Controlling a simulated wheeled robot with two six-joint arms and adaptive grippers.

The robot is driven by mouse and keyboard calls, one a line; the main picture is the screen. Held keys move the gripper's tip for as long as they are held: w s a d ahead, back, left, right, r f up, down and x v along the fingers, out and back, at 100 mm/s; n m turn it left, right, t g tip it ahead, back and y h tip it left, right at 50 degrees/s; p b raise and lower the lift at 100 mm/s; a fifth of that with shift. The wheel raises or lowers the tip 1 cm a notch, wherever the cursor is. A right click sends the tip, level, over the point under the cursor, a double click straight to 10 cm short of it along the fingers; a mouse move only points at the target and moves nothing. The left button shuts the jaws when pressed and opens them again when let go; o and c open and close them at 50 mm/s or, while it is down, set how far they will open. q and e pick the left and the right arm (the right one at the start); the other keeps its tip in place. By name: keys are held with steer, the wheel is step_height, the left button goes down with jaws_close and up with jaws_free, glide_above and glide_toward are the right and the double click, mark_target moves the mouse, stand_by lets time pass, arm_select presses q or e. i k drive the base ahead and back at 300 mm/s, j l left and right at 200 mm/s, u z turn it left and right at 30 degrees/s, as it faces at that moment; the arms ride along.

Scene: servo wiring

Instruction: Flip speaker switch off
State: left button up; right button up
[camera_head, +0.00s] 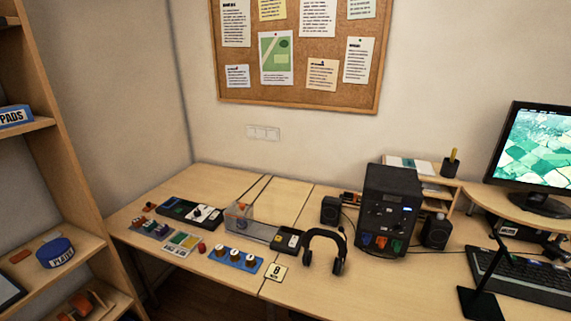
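A small black speaker (331,210) stands on the desk left of a tall black unit. A second black speaker (436,231) stands right of that unit. The tall black unit (395,183) has small controls and red, blue and green parts low on its front. A speaker switch is too small to tell in this view, so its position cannot be read. Neither of my grippers is in view.
A headset (326,250) stands in front of the left speaker. A keyboard (520,275), a monitor (540,150) and a thin black stand (484,302) are at the right. Several small devices and a knob board (235,260) fill the left desk. A wooden shelf (60,150) stands far left.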

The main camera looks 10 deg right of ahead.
mark_target(406, 215)
steer(key=z, duration=1.3)
